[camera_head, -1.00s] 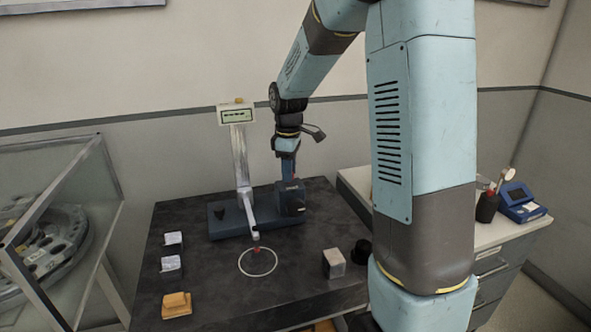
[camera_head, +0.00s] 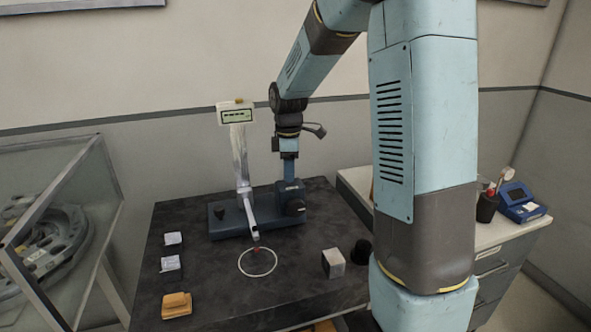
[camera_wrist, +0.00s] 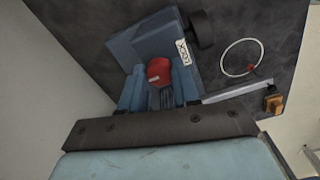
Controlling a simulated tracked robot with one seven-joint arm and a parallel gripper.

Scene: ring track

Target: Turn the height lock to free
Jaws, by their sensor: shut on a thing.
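The measuring stand (camera_head: 230,222) stands on the dark table, with a blue block (camera_head: 291,199) at the right of its base. In the wrist view a red knob (camera_wrist: 158,70) with a pale mark sits on this block, beside a white label (camera_wrist: 184,52) that seems to read LOCK. My gripper (camera_wrist: 157,88) is shut on the red knob, one blue finger on each side. In the head view my gripper (camera_head: 289,177) is above the block, and the red knob is hidden. A black knob (camera_head: 295,207) is on the block's side.
The stand's column carries a display (camera_head: 237,115), and its slanted arm (camera_head: 250,217) ends in a red tip by a white ring (camera_head: 242,270). A grey cube (camera_head: 333,263), a black cylinder (camera_head: 362,251) and an orange block (camera_head: 176,305) stand around it. A glass case (camera_head: 70,215) is at left.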

